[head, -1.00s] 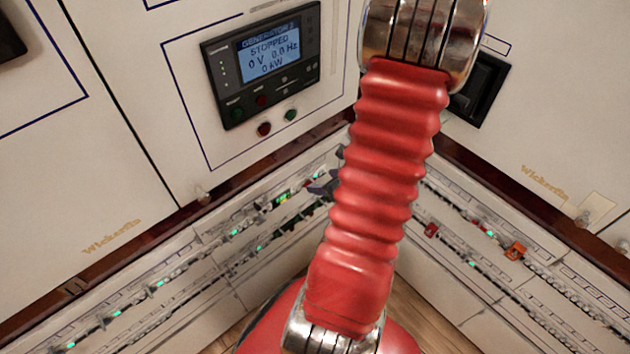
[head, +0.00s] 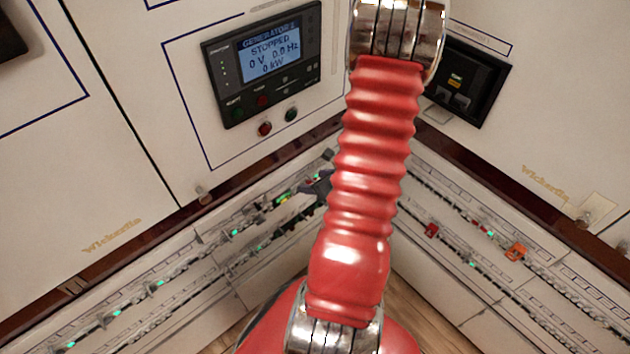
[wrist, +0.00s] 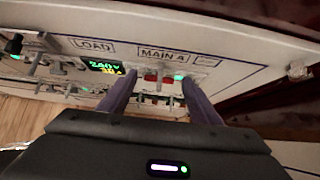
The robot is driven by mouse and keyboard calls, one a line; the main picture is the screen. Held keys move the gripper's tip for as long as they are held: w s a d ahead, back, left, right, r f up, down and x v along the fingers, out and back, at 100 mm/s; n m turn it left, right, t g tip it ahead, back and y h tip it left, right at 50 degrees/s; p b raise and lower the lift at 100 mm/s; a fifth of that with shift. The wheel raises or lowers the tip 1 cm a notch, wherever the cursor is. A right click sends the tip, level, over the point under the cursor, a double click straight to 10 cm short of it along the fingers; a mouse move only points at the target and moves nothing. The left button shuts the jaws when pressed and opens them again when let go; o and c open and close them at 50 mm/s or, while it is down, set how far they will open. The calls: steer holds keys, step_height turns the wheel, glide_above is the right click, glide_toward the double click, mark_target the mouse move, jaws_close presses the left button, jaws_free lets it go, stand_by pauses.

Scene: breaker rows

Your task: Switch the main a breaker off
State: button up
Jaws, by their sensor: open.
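The main a breaker (wrist: 159,78) sits under the printed MAIN A label (wrist: 163,54) in the wrist view, with red parts around a pale lever. A green lamp is lit just to its right. My gripper (wrist: 160,84) is open, its two purple fingers spread to either side of the breaker area. Whether a finger touches the lever cannot be told. In the head view my gripper (head: 319,186) is a dark shape at the panel corner, partly hidden by my red arm; the breaker cannot be made out there.
A LOAD label (wrist: 93,45) and a small lit display (wrist: 103,67) are left of the breaker. Other toggles crowd the row below. In the head view, breaker rows run along both walls. A generator screen (head: 270,55) reads STOPPED; a black switch box (head: 466,82) is at right.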

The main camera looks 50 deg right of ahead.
steer(key=shift+c, duration=0.6)
steer(key=c, duration=0.9)
steer(key=shift+s+f+t, duration=0.15)
steer(key=shift+s+t, duration=0.05)
steer(key=shift+t, duration=0.1)
steer(key=shift+s+f+t+h, duration=0.15)
steer(key=shift+f+t+h, duration=0.3)
steer(key=shift+f+t, duration=1.05)
steer(key=shift+s+f+t+h, duration=0.2)
steer(key=shift+f+t+h, duration=0.3)
steer(key=shift+t, duration=1.85)
steer(key=shift+s+f+t+h, duration=0.15)
steer(key=shift+f+t+h, duration=0.3)
steer(key=shift+f+t, duration=1)
steer(key=shift+d+r+t, duration=0.1)
steer(key=shift+r+t, duration=0.35)
steer(key=shift+t, duration=0.25)
